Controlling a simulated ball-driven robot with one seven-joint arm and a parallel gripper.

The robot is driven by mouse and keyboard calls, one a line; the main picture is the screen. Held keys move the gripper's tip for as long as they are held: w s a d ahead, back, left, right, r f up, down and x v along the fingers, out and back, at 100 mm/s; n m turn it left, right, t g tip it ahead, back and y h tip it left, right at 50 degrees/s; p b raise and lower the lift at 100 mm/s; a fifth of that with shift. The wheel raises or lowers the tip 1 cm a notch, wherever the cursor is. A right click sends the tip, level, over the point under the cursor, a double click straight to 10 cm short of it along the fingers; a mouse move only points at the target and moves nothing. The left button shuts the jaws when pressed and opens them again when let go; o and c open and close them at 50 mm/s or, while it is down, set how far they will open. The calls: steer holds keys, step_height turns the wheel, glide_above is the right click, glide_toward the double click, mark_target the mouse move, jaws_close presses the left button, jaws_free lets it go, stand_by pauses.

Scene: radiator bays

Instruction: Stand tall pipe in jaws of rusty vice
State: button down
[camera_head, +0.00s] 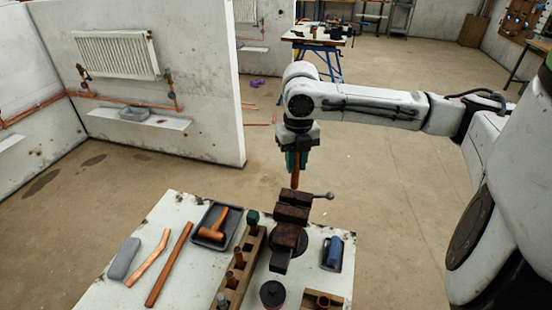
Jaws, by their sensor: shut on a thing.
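The rusty vice (291,215) is dark red-brown and stands at the far edge of the white bench, its handle sticking out to the right. My gripper (297,160) points down above the vice, shut on an upright copper pipe (295,179). The pipe's upper part is hidden by green-faced fingers. Its lower end shows just over the vice's jaws in the picture; I cannot tell whether it is between them or behind them.
A wooden rack (247,266) with several upright copper pieces stands left of the vice. A black tray (202,244) holds a copper fitting. Loose copper pipes (168,265) lie farther left. A blue item (334,252) and a black pot (272,293) are nearby.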

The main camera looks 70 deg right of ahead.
mark_target(295, 187)
steer(key=shift+s+f+b, duration=0.1)
steer(key=shift+f+b, duration=2)
steer(key=shift+f, duration=0.3)
steer(key=shift+f, duration=0.25)
steer(key=shift+f, duration=0.1)
steer(key=shift+f+b, duration=0.4)
steer(key=shift+f, duration=0.1)
steer(key=shift+f, duration=0.15)
steer(key=shift+f+b, duration=1)
steer(key=shift+f, duration=0.25)
steer(key=shift+f, duration=0.15)
